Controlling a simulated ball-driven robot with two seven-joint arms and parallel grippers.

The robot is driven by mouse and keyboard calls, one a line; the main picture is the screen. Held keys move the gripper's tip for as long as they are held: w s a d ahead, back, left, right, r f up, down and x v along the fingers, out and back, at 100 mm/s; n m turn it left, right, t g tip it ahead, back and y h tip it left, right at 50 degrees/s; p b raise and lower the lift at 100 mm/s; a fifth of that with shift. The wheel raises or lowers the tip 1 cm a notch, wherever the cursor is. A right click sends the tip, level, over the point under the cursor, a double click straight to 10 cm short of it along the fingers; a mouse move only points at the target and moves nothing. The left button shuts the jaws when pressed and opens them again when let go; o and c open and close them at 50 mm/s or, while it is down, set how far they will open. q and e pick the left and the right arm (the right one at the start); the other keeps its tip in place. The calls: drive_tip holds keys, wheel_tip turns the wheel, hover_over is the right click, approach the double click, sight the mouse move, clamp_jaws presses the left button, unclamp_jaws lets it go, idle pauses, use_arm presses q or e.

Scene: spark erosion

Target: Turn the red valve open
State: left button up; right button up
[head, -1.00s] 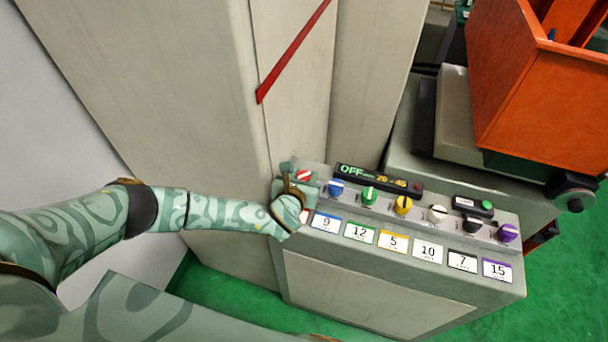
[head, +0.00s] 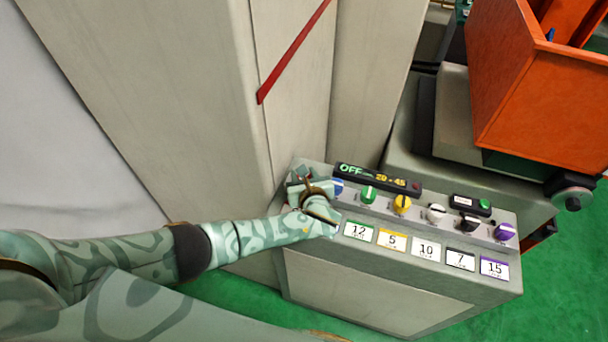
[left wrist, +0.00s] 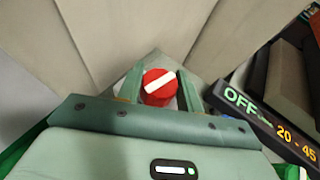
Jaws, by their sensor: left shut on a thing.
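The red valve (left wrist: 160,95) is a round red knob with a white bar across its face. In the left wrist view it sits between the two green fingers of my left gripper (left wrist: 157,84), which are shut on it. The white bar is tilted there, its right end higher. In the head view my left gripper (head: 301,178) is at the left end of the control panel (head: 392,277) and hides the red valve. My right gripper is not in view.
Blue (head: 338,188), green (head: 368,194), yellow (head: 401,204), white, black and purple knobs line the panel to the right, with number labels below. A display (head: 376,177) reading OFF and 20 - 45 lies behind them. A tall grey cabinet (head: 200,90) rises close behind my gripper.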

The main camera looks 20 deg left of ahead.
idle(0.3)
use_arm(q)
drive_tip(key=o, duration=1)
drive_tip(key=shift+s+d+r, duration=0.15)
drive_tip(key=shift+s+d, duration=0.05)
drive_tip(key=shift+s, duration=0.1)
drive_tip(key=p+v, duration=0.2)
drive_tip(key=v, duration=1.3)
drive_tip(key=shift+s, duration=0.2)
drive_tip(key=shift+d, duration=0.1)
